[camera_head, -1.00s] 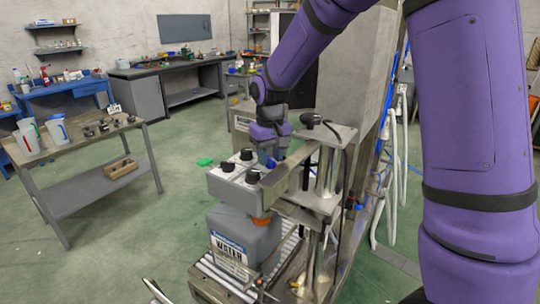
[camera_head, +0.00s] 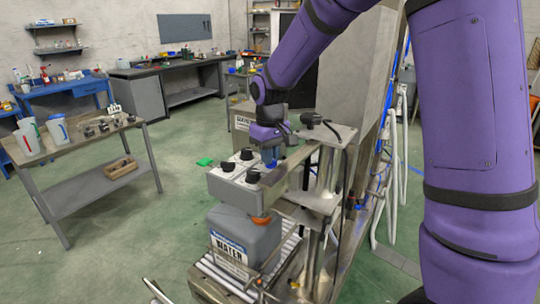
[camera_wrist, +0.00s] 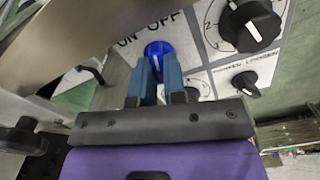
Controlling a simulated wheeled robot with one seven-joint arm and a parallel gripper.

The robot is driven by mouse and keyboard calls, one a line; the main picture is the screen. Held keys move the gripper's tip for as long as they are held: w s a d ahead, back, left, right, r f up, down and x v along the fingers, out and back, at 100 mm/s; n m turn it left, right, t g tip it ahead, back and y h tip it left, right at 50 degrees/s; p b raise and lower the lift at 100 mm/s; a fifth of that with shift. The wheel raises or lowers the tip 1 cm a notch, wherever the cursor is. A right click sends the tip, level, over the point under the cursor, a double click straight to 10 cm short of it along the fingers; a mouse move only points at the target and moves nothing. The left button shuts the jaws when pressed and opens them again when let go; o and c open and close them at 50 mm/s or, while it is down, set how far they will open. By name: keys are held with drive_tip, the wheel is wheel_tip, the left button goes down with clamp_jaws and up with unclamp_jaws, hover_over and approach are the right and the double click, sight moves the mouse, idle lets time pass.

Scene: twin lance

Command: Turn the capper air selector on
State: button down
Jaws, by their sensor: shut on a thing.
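The air selector is a blue knob (camera_wrist: 157,50) on a white panel with the words ON and OFF, seen in the wrist view. My gripper (camera_wrist: 158,66) is shut on the knob, with one blue finger on each side of it. The fingers partly hide the knob, and I cannot tell which label it points to. In the head view my gripper (camera_head: 269,156) reaches down to the far right part of the grey control box (camera_head: 228,192). The knob is hidden there.
Black knobs (camera_wrist: 250,25) sit beside the selector on the panel. A metal bar and bracket (camera_head: 318,165) stand close on the right. A grey water jug (camera_head: 245,240) sits on rollers below the box. A side table (camera_head: 75,185) stands at the left, with open floor between.

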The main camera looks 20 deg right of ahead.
drive_tip(key=n, duration=0.4)
drive_tip(key=shift+n, duration=0.3)
drive_tip(key=n, duration=0.4)
drive_tip(key=shift+a+n, duration=0.1)
drive_tip(key=shift+n, duration=0.2)
drive_tip(key=c, duration=1.2)
unclamp_jaws()
drive_tip(key=shift+s, duration=0.1)
drive_tip(key=shift+r, duration=0.1)
wheel_tip(320, 180, up, 11)
drive_tip(key=shift+f, duration=0.15)
drive_tip(key=shift+s, duration=0.1)
